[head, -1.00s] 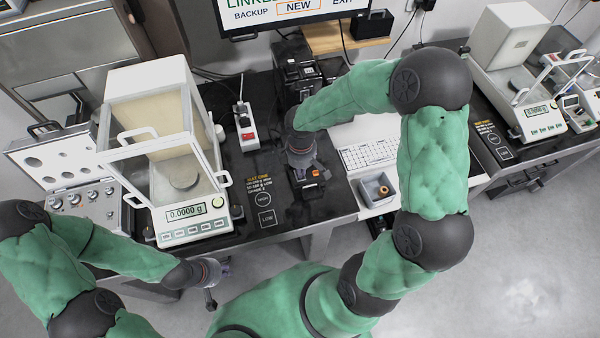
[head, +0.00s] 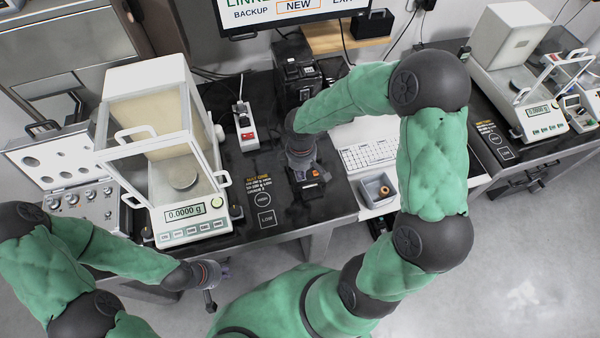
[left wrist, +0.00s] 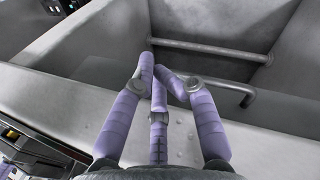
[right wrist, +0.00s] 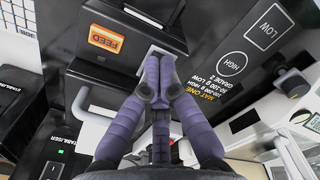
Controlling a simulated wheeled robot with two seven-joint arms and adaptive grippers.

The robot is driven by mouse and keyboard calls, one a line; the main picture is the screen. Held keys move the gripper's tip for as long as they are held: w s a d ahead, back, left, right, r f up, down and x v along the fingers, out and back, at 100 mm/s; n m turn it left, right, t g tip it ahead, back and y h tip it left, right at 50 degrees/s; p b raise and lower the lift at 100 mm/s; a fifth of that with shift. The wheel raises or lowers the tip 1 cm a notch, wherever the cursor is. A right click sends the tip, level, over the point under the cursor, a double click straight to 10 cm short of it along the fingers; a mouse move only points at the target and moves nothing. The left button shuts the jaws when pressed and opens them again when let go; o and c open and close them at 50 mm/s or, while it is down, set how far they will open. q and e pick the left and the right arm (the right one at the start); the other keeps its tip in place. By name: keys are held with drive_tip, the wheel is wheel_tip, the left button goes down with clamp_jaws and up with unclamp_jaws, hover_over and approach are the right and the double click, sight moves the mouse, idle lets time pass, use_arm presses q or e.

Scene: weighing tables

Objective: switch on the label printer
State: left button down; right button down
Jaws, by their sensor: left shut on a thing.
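The label printer (right wrist: 125,45) is a dark box with an orange FEED button; in the head view its orange button (head: 315,173) shows beside my right gripper (head: 301,176). The power switch is not clearly visible, perhaps hidden by the fingers. My left gripper (head: 216,272) is low at the table front. In the left wrist view the left gripper (left wrist: 155,72) is shut on a metal bar handle (left wrist: 225,86).
A balance (head: 185,213) with a glass shield stands left of the printer. A power strip (head: 245,128) lies behind the mat markings (head: 265,200). A keyboard (head: 368,154) and a grey tray (head: 377,190) with an orange-brown ring are right of it. A second balance (head: 535,118) stands far right.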

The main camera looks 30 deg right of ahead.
drive_tip(key=shift+r+p, duration=3)
drive_tip(key=shift+r, duration=0.5)
drive_tip(key=shift+s+f, duration=0.1)
